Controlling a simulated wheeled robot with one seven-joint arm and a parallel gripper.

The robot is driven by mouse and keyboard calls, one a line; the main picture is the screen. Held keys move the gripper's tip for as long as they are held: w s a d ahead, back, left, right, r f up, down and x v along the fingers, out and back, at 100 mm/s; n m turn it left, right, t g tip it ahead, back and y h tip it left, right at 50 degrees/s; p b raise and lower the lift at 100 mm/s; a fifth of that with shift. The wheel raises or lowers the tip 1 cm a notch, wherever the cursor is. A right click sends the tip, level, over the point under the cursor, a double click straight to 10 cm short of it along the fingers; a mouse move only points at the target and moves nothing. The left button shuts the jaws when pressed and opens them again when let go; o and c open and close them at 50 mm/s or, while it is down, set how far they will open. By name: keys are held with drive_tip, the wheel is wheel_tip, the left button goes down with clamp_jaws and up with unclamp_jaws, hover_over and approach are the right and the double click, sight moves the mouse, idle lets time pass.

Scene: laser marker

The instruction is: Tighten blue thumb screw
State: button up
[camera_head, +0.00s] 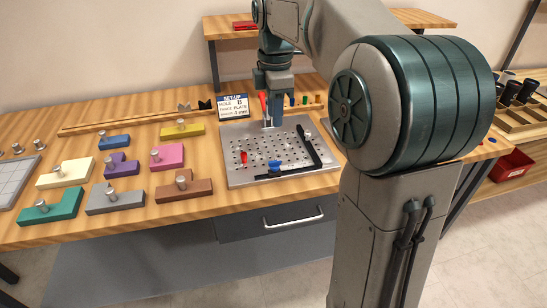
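The blue thumb screw (274,165) is on the perforated grey metal plate (237,178), near the front middle, next to a black bar (285,173). A red screw (244,157) stands at the plate's left side. My gripper (268,124) points down over the back part of the plate, behind the blue screw and apart from it. A red upright piece (263,102) shows against the gripper; I cannot tell whether it is held. The fingers are too small to tell open from shut.
A second black bar (308,146) lies on the plate's right side. Several coloured blocks with metal knobs, such as the pink one (167,157), stand to the left. A setup sign (233,106) stands behind the plate. My arm hides the table's right part.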

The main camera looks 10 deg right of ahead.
sight(275, 161)
wheel_tip(275, 161, down, 13)
drive_tip(key=shift+f+b, duration=0.1)
drive_tip(key=shift+b, duration=0.75)
clamp_jaws()
